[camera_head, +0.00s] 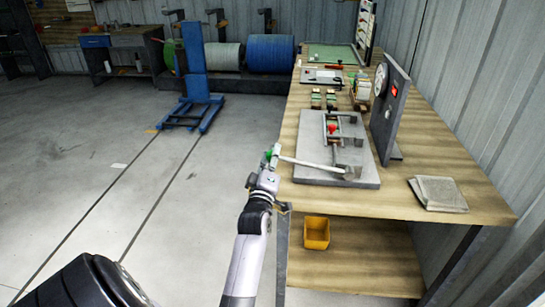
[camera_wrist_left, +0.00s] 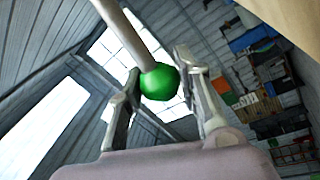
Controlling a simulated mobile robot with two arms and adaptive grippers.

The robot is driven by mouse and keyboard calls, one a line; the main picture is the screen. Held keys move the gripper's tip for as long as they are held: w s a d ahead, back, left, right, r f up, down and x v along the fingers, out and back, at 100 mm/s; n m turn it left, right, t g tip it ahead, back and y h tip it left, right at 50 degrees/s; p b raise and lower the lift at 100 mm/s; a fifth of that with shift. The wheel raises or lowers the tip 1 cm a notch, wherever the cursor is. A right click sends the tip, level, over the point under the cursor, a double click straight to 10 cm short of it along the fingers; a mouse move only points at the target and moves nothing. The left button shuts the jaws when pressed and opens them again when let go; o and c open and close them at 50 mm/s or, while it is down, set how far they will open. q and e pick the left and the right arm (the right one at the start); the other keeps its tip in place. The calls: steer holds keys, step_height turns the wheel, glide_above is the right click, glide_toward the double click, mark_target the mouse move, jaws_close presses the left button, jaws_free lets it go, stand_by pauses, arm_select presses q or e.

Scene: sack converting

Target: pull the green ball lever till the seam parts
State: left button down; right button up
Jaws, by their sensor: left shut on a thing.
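The green ball (camera_head: 268,154) sits on the end of a pale lever rod (camera_head: 312,164), which reaches out past the left edge of the workbench. The rod runs back to a grey fixture plate (camera_head: 309,174) on the bench. My left gripper (camera_head: 271,160) is shut on the ball. In the left wrist view the ball (camera_wrist_left: 159,82) is between the two fingers of the gripper (camera_wrist_left: 158,72), and the rod (camera_wrist_left: 122,32) runs up and to the left. The seam is too small to make out. My right gripper is not in view.
The wooden workbench (camera_head: 455,185) carries an upright grey panel with a dial (camera_head: 388,112), a grey stack of sheets (camera_head: 438,193) and small parts farther back. A yellow bin (camera_head: 316,232) is on the lower shelf.

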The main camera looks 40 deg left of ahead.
arm_select(q)
steer(key=c, duration=1.2)
jaws_free()
steer(key=shift+f, duration=0.4)
steer(key=shift+o, duration=0.2)
steer(key=shift+r, duration=0.1)
step_height(320, 180, up, 10)
steer(key=shift+r, duration=0.1)
